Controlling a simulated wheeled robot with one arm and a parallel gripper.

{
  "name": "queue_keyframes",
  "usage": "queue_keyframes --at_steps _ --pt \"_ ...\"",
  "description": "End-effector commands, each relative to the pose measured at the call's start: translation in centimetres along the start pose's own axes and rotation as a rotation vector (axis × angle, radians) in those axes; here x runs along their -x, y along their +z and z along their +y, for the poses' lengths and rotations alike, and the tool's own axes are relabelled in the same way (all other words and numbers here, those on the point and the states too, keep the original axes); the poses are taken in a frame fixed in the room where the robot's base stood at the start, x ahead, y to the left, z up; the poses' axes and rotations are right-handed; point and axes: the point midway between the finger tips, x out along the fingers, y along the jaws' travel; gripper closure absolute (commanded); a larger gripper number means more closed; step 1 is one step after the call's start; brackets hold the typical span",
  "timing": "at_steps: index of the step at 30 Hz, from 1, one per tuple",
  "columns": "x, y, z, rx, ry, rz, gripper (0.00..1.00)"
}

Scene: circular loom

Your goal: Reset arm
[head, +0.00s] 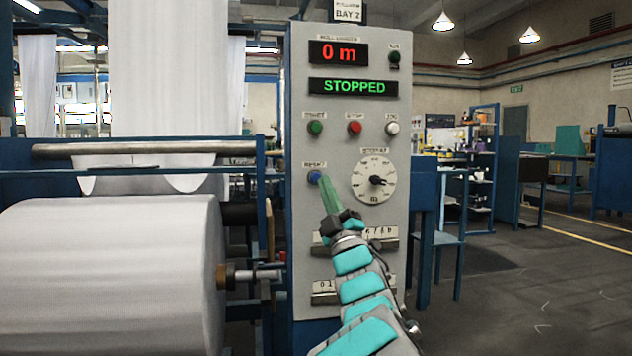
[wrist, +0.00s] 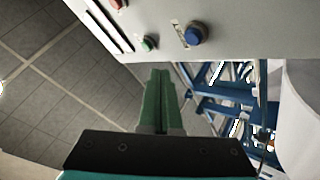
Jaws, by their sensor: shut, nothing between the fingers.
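My arm (head: 358,285) reaches up to the grey control panel from below. My gripper (head: 325,180) has green fingers that lie together, with nothing between them. In the head view its tips are at the blue button (head: 314,177) on the panel's left side; I cannot tell there whether they touch. In the wrist view the gripper (wrist: 161,75) is shut and points toward the panel edge, with the blue button (wrist: 195,34) to its upper right and apart from the tips. The panel (head: 345,100) reads "0 m" and "STOPPED".
A large white fabric roll (head: 110,275) stands left of the panel on a blue frame. The panel also carries a green button (head: 315,127), a red button (head: 354,127), a white button (head: 392,128) and a dial (head: 374,181). Open floor (head: 540,290) lies to the right.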

Motion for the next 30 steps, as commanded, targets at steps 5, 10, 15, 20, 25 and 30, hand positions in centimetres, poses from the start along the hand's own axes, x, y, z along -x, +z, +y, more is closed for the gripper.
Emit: queue_keyframes --at_steps 5,10,15,20,25,30 --pt "0.0 0.0 0.0 0.000 0.000 0.000 1.00" --pt "0.0 0.0 0.0 0.000 0.000 0.000 1.00" --pt "0.2 1.1 0.5 -0.005 -0.013 -0.050 1.00" --pt "2.0 5.7 2.3 -0.043 -0.063 -0.268 1.00" --pt "7.8 11.8 4.0 -0.129 -0.137 -0.609 1.00" --pt "16.1 15.4 4.7 -0.242 -0.204 -0.943 1.00"
